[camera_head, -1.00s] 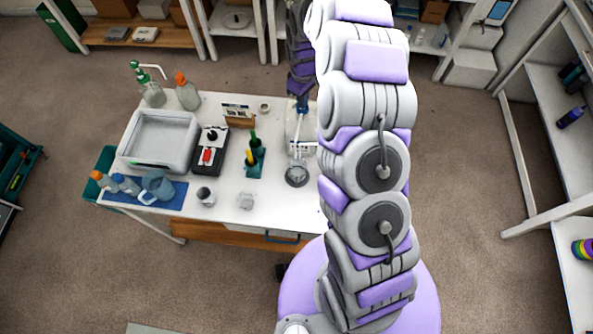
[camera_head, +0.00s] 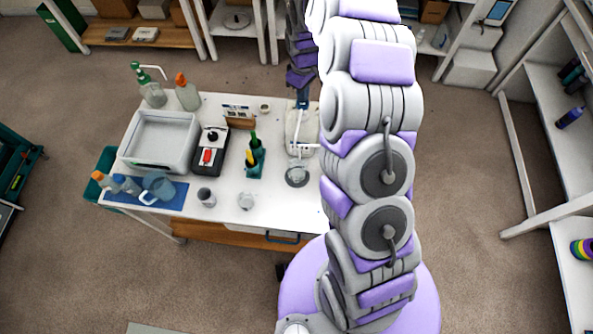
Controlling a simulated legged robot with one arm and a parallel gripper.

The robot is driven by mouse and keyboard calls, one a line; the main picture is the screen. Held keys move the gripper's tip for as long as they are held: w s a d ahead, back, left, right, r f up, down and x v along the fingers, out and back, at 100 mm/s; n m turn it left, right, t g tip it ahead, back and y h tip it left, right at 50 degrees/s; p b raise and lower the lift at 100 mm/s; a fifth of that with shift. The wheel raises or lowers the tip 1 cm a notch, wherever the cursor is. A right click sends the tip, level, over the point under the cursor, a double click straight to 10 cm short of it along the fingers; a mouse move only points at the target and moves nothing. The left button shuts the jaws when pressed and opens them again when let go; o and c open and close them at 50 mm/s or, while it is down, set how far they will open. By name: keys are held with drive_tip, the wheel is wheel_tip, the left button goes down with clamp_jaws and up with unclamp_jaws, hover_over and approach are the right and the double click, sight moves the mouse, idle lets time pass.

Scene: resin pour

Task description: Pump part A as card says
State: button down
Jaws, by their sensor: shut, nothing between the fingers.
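A white table (camera_head: 225,225) holds the resin tools. A small card (camera_head: 237,112) stands in a wooden holder at its back; its writing is too small to read. A clear bottle with a green pump top (camera_head: 152,92) stands at the back left, beside a bottle with an orange top (camera_head: 188,95). I cannot tell which holds part A. A small clear cup (camera_head: 246,201) and a grey cup (camera_head: 206,197) stand near the front edge. My gripper (camera_head: 302,104) is small and partly unclear, shut and empty, above a pale stand-like device (camera_head: 300,130) at the table's back right.
A white tub (camera_head: 192,150), a black device with a red switch (camera_head: 210,150) and a green holder with bottles (camera_head: 256,165) fill the middle. A blue mat (camera_head: 172,203) carries a jug (camera_head: 158,186) and small bottles. Shelves (camera_head: 535,120) stand right; carpet is clear between.

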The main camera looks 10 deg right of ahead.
drive_tip(key=shift+s+f+b, duration=0.1)
drive_tip(key=shift+f+b, duration=0.2)
drive_tip(key=shift+f, duration=1.4)
idle(0.3)
drive_tip(key=shift+r+p, duration=0.35)
drive_tip(key=shift+r, duration=1.35)
drive_tip(key=shift+f, duration=0.75)
drive_tip(key=shift+r, duration=0.75)
drive_tip(key=shift+r+p, duration=0.7)
drive_tip(key=shift+r, duration=2.3)
